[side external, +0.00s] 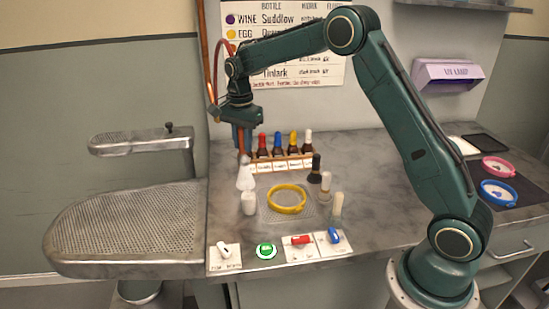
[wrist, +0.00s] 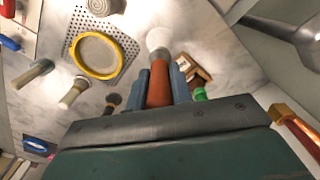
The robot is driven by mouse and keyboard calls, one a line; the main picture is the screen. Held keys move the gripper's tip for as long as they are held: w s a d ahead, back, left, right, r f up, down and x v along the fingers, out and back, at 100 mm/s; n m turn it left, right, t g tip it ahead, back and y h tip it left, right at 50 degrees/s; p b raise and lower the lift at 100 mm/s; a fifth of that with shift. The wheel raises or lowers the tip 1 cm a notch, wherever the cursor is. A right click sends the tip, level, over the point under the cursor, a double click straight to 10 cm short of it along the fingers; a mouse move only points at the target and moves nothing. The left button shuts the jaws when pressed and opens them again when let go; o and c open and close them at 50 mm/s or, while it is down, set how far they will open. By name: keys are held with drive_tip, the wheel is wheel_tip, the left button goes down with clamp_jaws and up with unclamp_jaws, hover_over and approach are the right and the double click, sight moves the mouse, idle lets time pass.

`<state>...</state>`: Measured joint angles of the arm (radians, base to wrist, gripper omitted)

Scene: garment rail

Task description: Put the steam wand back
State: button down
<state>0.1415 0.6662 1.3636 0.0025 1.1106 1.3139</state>
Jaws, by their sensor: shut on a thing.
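The steam wand (wrist: 160,84) has a brown-orange handle and a white rounded head. My gripper (wrist: 162,86) is shut on the handle, with one blue-grey finger on each side. In the side view my gripper (side external: 242,134) points down above the left part of the marble counter. A copper-coloured hose (side external: 216,70) loops up beside my wrist. I cannot make out the wand's holder.
A rack of dropper bottles (side external: 280,157) stands close to the right of the wand. A yellow hoop (side external: 287,199) lies on a perforated plate, with upright brushes (side external: 326,184) beside it. Switches (side external: 301,241) line the front edge. Perforated pressing boards (side external: 125,222) are at left.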

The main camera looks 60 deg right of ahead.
sight(244, 158)
drive_tip(key=shift+f, duration=0.2)
drive_tip(key=shift+f, duration=2.05)
drive_tip(key=shift+f, duration=1.25)
idle(1.6)
drive_tip(key=c, duration=0.8)
unclamp_jaws()
drive_tip(key=shift+c, duration=0.2)
drive_tip(key=shift+r, duration=0.2)
drive_tip(key=shift+r, duration=3.55)
